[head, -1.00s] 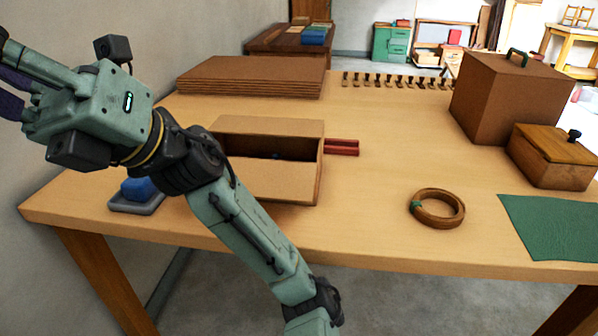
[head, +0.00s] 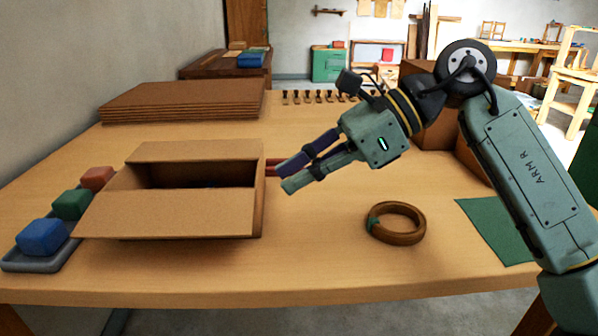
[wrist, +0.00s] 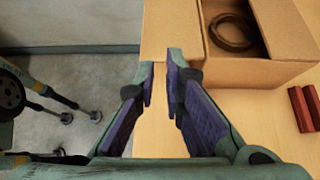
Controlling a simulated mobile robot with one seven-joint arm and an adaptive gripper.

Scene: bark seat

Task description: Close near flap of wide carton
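The wide carton (head: 262,195) stands on the table at left of centre in the head view. Its near flap (head: 165,214) is folded outward and slopes down toward the front. Its far flap (head: 190,151) is also tilted open. The inside is dark in the head view; the wrist view shows a dark ring (wrist: 232,32) in it. My gripper (head: 285,176) is right of the carton, apart from it, fingers pointing left. The fingers (wrist: 160,66) have a narrow gap with nothing held. In the wrist view, the fingertips overlap the near flap (wrist: 172,25).
A grey tray (head: 20,263) with blue, green and red blocks sits left of the carton. Red bars (wrist: 303,107) lie beyond its right end. A wooden ring (head: 396,224) and green mat (head: 490,235) lie to the right. Stacked brown sheets (head: 180,102) lie behind. The front middle is clear.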

